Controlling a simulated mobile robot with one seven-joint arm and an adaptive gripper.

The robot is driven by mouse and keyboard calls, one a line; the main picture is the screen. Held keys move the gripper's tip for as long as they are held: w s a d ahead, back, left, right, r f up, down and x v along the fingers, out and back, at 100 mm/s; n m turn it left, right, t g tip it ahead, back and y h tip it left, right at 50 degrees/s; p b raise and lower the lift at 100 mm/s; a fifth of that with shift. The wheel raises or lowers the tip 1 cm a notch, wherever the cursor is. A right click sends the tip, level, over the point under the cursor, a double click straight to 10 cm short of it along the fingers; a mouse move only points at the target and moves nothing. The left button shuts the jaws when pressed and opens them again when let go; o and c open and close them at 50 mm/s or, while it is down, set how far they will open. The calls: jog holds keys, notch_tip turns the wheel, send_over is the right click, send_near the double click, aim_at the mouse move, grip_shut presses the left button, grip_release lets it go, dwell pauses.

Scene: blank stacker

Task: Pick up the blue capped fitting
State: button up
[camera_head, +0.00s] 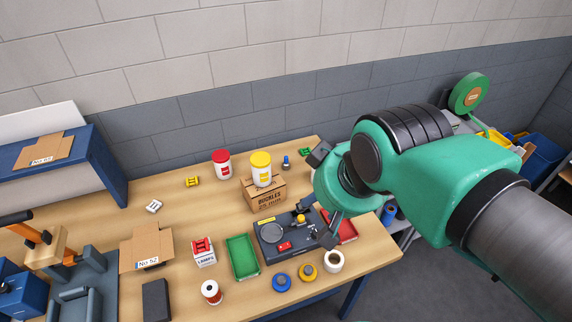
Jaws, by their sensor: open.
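The blue capped fitting looks to be the small upright blue piece (286,162) near the back edge of the wooden table (150,200). It stands behind and right of the cardboard box marked BUCKLES. My gripper (322,196) is open, with its dark fingers spread wide apart. In the picture it is right of and below the blue piece, over the right part of the table. I see nothing between the fingers. My green arm hides part of the table's right end.
A yellow-lidded tub (261,169) stands on the BUCKLES box (265,195), close to the blue piece. A red-lidded tub (222,164) is farther left. A small green part (305,152) lies right of the blue piece. A dark scale-like device (272,234) and a green tray (242,256) are in front.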

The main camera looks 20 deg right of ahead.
jog(key=shift+w+r, duration=0.1)
jog(key=w+d+f+g+p, duration=0.1)
jog(key=w+d+g, duration=0.1)
jog(key=w, duration=1.2)
jog(key=w+d+g, duration=0.1)
jog(key=w+d, duration=0.1)
jog(key=w, duration=1.2)
jog(key=w+d+f+g, duration=0.1)
jog(key=w+d+f, duration=0.3)
jog(key=w+f, duration=0.7)
jog(key=w+d+f+m+g, duration=0.1)
jog(key=w+d+f, duration=0.2)
jog(key=w+f, duration=0.8)
jog(key=shift+w+d+f+g+p, duration=0.15)
jog(key=shift+d+f+g+p, duration=0.2)
jog(key=shift+f, duration=0.4)
jog(key=shift+f, duration=0.15)
send_over(286, 162)
jog(key=w, duration=0.1)
jog(key=shift+d+f+b, duration=0.1)
jog(key=shift+f+b, duration=0.3)
jog(key=shift+f, duration=3.75)
